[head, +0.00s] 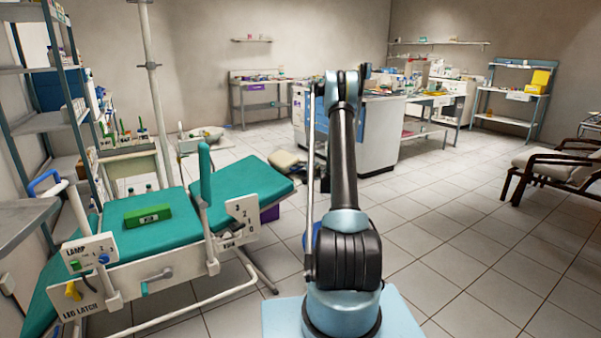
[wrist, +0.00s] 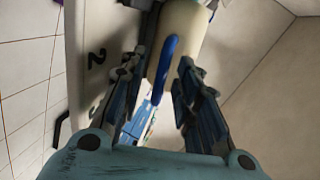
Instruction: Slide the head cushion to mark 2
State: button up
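In the wrist view my gripper (wrist: 157,85) has its two fingers spread well apart, with nothing clamped between them. A cream rounded piece with a blue curved bar (wrist: 165,62) shows beyond and between the fingers. I cannot tell if it is the head cushion or if a finger touches it. A pale panel (wrist: 88,70) with a black mark 2 stands left of the fingers. In the head view a plate (head: 238,220) numbered 3, 2, 1, 0 is on the green couch's near side. A beige padded piece (head: 285,160) lies beyond the couch. My arm hides my gripper's fingertips there.
A shelf rack (head: 45,118) stands at left. A white counter (head: 378,135) is behind my arm, and a chair (head: 555,168) at right. The tiled floor between is clear.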

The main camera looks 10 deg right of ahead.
grip_shut()
jog(key=d, duration=0.1)
jog(key=w+d+r, duration=0.1)
jog(key=d, duration=0.2)
jog(key=shift+w+d+r, duration=0.15)
jog(key=shift+w+d, duration=0.2)
jog(key=shift+w, duration=0.05)
grip_release()
jog(key=v, duration=1.2)
